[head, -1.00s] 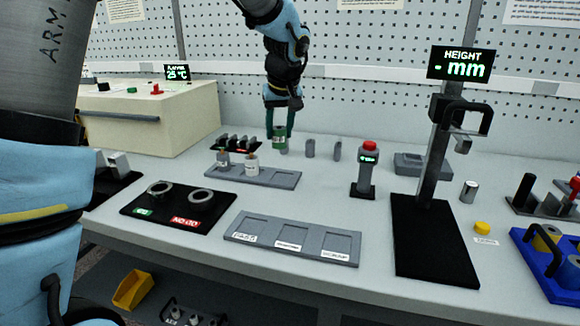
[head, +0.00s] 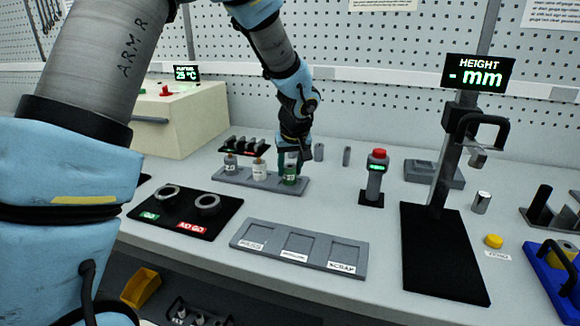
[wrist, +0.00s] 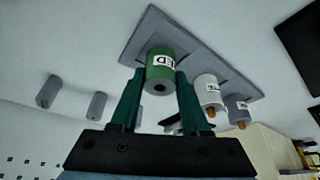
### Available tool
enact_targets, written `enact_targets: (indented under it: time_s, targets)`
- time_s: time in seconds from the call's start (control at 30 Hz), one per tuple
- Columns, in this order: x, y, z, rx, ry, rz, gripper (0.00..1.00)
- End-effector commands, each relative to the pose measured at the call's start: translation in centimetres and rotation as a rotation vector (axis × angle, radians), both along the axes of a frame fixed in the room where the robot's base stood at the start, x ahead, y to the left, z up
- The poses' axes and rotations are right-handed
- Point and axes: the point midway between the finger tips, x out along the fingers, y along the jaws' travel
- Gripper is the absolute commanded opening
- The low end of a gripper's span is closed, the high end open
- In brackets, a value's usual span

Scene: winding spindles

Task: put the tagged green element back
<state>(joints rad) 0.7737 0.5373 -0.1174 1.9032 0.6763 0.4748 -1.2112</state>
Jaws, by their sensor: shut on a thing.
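The green element (head: 290,177) carries a white label, which reads "ED" in part in the wrist view (wrist: 160,66). My gripper (head: 290,158) is shut on it, with one dark green finger on each side in the wrist view (wrist: 160,78). The element is upright at the right-hand place of the long grey rack (head: 303,185). I cannot tell whether it touches the rack's floor. A white element (head: 259,170) and a grey element (head: 230,164) stand in the rack to its left. The rack also shows in the wrist view (wrist: 136,42).
Two grey pieces (head: 319,152) (head: 346,156) stand behind the rack. A red-topped post (head: 374,180) stands to the right. A black GO/NO GO plate (head: 170,222) and a labelled three-place tray (head: 352,262) lie in front. The height gauge (head: 440,250) stands farther right.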

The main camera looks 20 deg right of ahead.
Motion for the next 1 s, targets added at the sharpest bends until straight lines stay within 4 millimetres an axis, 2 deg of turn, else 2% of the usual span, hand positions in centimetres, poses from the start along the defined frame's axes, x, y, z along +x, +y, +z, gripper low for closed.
enact_targets:
  time_s: [0.27,0.3,0.53,0.83,1.0]
  targets:
    - [0.0,0.0,-0.3,-0.001,-0.001,0.001,0.00]
    - [0.0,0.0,-0.2,-0.001,-0.001,0.001,0.48]
    - [0.0,0.0,-0.1,0.000,0.000,0.001,0.74]
    - [0.0,0.0,0.0,0.000,0.000,0.000,0.76]
    - [-0.5,0.0,1.6,-0.004,-0.004,0.000,0.76]
